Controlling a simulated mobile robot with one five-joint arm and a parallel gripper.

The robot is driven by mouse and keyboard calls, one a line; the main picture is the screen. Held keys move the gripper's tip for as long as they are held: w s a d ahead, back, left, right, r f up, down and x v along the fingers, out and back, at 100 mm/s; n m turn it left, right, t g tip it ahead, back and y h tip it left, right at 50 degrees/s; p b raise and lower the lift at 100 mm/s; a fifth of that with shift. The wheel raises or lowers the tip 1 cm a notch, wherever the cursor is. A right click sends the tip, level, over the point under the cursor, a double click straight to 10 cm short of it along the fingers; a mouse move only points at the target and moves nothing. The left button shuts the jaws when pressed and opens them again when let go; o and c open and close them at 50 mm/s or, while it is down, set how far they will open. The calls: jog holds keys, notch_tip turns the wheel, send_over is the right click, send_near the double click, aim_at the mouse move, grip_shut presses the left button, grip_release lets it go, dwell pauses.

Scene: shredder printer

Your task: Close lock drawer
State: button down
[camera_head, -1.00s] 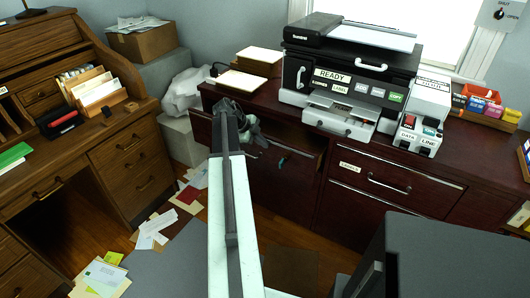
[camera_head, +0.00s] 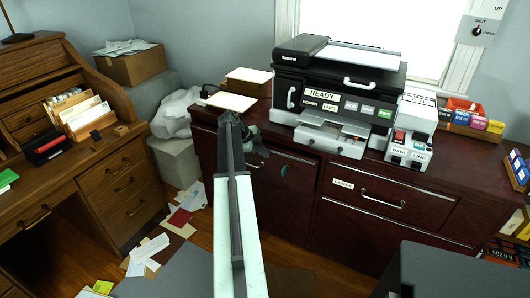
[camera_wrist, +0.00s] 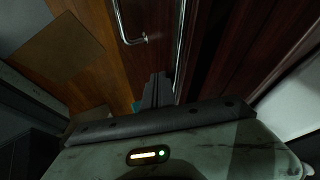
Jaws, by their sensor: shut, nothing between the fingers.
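The dark red cabinet has a left drawer (camera_head: 290,186) with a small teal item on its front (camera_head: 283,170). In the head view its front looks flush or nearly flush with the cabinet; my arm and gripper hide part of its upper left. My gripper (camera_head: 262,149) is shut and empty, close to the drawer's upper front; contact cannot be told. In the wrist view the shut fingers (camera_wrist: 158,90) lie near a reddish panel with a metal handle (camera_wrist: 130,38). A bit of teal (camera_wrist: 137,107) shows beside them.
A labelled drawer (camera_head: 385,195) is to the right. A shredder-printer machine (camera_head: 335,95) and a white button box (camera_head: 411,130) stand on the cabinet top. A wooden desk (camera_head: 120,180) is at left. Papers (camera_head: 150,248) lie on the floor; a grey box-like thing (camera_head: 440,270) is at front right.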

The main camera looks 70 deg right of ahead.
jog(key=shift+w+a, duration=0.1)
jog(key=shift+a, duration=0.05)
jog(key=w+a+r+p, duration=0.5)
jog(key=a+r+p, duration=0.3)
jog(key=w+a+f+n+t, duration=0.1)
jog(key=w+a+n, duration=0.5)
jog(key=a, duration=0.4)
jog(key=w+a+f+n+t+y, duration=0.1)
jog(key=w+a+n+t, duration=0.1)
jog(key=w+a+n, duration=0.45)
jog(key=w+a+f+n+t, duration=0.1)
jog(key=w+a+n, duration=0.45)
jog(key=a, duration=0.75)
jog(key=w+a+f+n+y, duration=0.1)
jog(key=a+n, duration=0.8)
jog(key=a, duration=0.9)
jog(key=w+a+n+t+y, duration=0.1)
jog(key=a+n, duration=0.8)
jog(key=a, duration=1)
jog(key=shift+w+f+y, duration=0.4)
jog(key=shift+w+y, duration=0.3)
jog(key=shift+y, duration=0.4)
